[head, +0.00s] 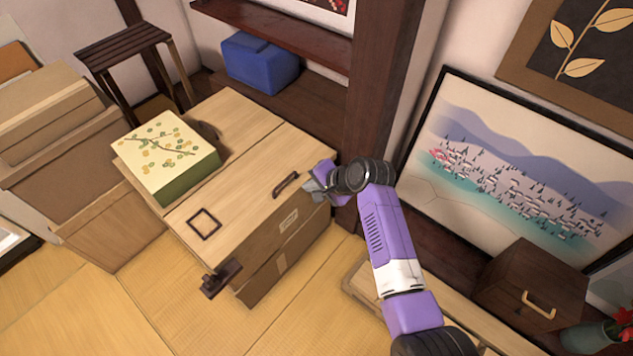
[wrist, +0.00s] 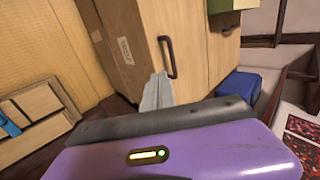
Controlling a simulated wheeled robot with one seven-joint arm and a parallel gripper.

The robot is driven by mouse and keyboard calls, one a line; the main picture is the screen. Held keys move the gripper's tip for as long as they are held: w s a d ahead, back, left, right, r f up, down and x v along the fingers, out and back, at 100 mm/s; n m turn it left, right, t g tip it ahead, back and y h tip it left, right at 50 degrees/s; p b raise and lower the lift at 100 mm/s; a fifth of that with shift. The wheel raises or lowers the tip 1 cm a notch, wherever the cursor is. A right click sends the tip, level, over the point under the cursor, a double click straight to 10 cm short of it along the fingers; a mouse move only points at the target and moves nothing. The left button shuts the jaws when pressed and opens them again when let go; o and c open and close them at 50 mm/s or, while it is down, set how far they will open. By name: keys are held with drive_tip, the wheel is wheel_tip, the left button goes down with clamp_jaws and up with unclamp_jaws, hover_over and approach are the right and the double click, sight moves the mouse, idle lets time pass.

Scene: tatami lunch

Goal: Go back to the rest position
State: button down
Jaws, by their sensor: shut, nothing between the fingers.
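My gripper (head: 313,187) is at the end of my purple arm, close to the right edge of the wooden cabinet (head: 245,165) in the head view. Its grey fingers are shut and hold nothing. In the wrist view the fingers (wrist: 157,92) show in front of the cabinet (wrist: 134,50), just left of its dark handle (wrist: 167,57). In the head view this handle (head: 286,184) is on the cabinet's near right part. I cannot tell whether the fingers touch the cabinet.
A floral-lidded box (head: 165,150) sits on the cabinet. A dark post (head: 375,100) stands just behind my gripper. A blue bin (head: 258,62), a slatted stool (head: 122,45) and a dark wooden box (head: 530,290) stand around. Tatami floor (head: 140,310) lies clear at the front.

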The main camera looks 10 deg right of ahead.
drive_tip(key=shift+v, duration=1.35)
drive_tip(key=w+d+r+n+t+h, duration=0.2)
drive_tip(key=w+d+r+t, duration=0.2)
drive_tip(key=r, duration=0.2)
drive_tip(key=s+d+r+n+t+h, duration=0.2)
drive_tip(key=s+d+r+n+t, duration=0.15)
drive_tip(key=s, duration=0.35)
drive_tip(key=s+r+n, duration=0.1)
drive_tip(key=s+r, duration=0.2)
drive_tip(key=s, duration=1.1)
drive_tip(key=s+r+n+p, duration=0.1)
drive_tip(key=s+r, duration=0.3)
drive_tip(key=s, duration=1)
drive_tip(key=s+r+n+p, duration=0.1)
drive_tip(key=s+r+n, duration=0.2)
drive_tip(key=s, duration=1.1)
drive_tip(key=shift+s+r+t+h, duration=0.3)
drive_tip(key=shift+t+h, duration=0.05)
drive_tip(key=shift+h, duration=0.05)
drive_tip(key=shift+d, duration=0.15)
